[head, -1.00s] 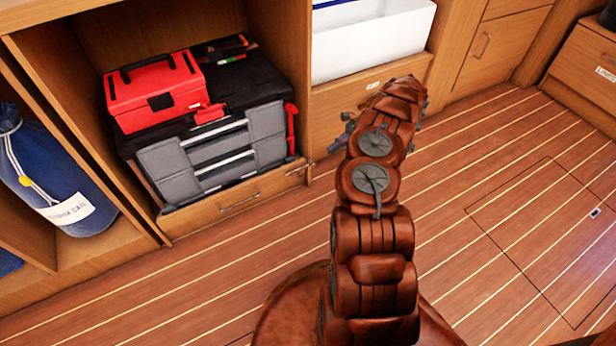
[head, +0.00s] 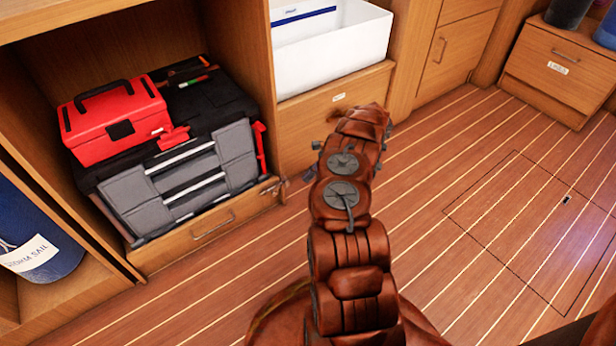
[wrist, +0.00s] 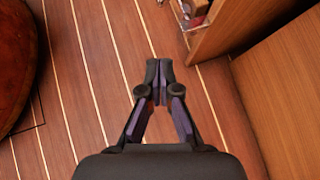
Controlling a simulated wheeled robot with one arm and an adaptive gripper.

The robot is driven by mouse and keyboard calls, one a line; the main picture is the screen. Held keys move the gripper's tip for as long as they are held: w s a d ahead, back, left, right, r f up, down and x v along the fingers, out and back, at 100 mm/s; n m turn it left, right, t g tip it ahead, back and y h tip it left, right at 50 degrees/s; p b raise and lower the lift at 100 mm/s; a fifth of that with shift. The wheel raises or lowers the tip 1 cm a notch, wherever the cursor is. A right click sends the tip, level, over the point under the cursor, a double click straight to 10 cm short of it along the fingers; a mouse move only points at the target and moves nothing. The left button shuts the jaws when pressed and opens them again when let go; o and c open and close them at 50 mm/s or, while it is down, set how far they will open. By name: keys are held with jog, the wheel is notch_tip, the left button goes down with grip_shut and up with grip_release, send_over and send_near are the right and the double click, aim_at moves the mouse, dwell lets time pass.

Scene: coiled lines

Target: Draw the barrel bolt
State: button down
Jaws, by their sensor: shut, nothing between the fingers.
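The barrel bolt (head: 273,189) looks like a small metal fitting at the right end of the drawer front (head: 205,232) under the toolbox. It is too small in the head view to tell its position. In the wrist view a small metal piece, likely the same bolt (wrist: 187,16), shows at the top edge, partly cut off. My gripper (wrist: 159,72) is shut and empty, its fingertips together over the plank floor, below and left of that metal piece and apart from it. In the head view my arm hides most of the gripper.
A grey and black toolbox (head: 190,178) with a red case (head: 115,120) on it fills the cubby. A white bin (head: 335,48) stands to the right above a wooden panel (head: 335,115). A blue sail bag (head: 38,235) is at the left. The floor (head: 450,170) at right is clear.

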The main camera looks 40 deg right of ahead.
jog(key=w+a+f+b, duration=0.3)
jog(key=a+f+b, duration=0.1)
jog(key=a, duration=0.4)
jog(key=shift+w+a, duration=0.25)
jog(key=shift+a, duration=0.1)
